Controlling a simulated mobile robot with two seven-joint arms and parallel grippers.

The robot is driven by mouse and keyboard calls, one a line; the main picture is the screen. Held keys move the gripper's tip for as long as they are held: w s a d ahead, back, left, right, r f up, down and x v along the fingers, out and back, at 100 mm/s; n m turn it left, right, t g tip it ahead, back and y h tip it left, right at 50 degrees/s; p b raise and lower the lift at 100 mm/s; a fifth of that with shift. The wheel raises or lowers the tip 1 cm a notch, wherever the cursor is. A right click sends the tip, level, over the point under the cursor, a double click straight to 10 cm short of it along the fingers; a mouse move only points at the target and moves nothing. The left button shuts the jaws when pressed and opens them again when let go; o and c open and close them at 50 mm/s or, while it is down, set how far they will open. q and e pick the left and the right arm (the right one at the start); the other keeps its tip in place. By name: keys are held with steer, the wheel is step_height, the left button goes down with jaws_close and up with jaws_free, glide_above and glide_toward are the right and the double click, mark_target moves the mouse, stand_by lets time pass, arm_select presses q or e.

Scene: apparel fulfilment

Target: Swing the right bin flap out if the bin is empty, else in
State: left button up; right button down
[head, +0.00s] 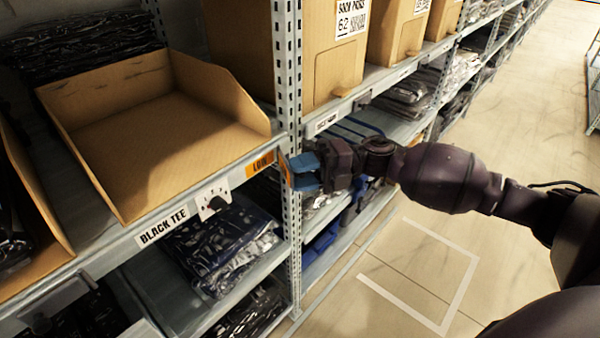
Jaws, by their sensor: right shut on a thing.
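The open cardboard bin (150,118) sits on the shelf above the "BLACK TEE" label (163,227). Its floor is bare and I see nothing in it. An orange tag reading "LOW" (261,163) is on the shelf edge near the bin's right front corner. A small orange-brown flap (286,170) stands beside it, at the upright post. My right gripper (300,170), with blue fingertips, is shut on this flap. The fingers partly hide it, so its exact angle is hard to tell. My left gripper is not in view.
A perforated metal post (289,90) stands close to my right gripper. Taller cardboard boxes (325,60) stand to the right. Bagged garments (220,245) lie below. The aisle floor (520,130) is clear.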

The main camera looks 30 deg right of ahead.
steer(key=c, duration=1)
jaws_free()
steer(key=s+d, duration=0.1)
steer(key=d, duration=0.9)
steer(key=shift+s+d, duration=0.35)
steer(key=shift+s, duration=0.05)
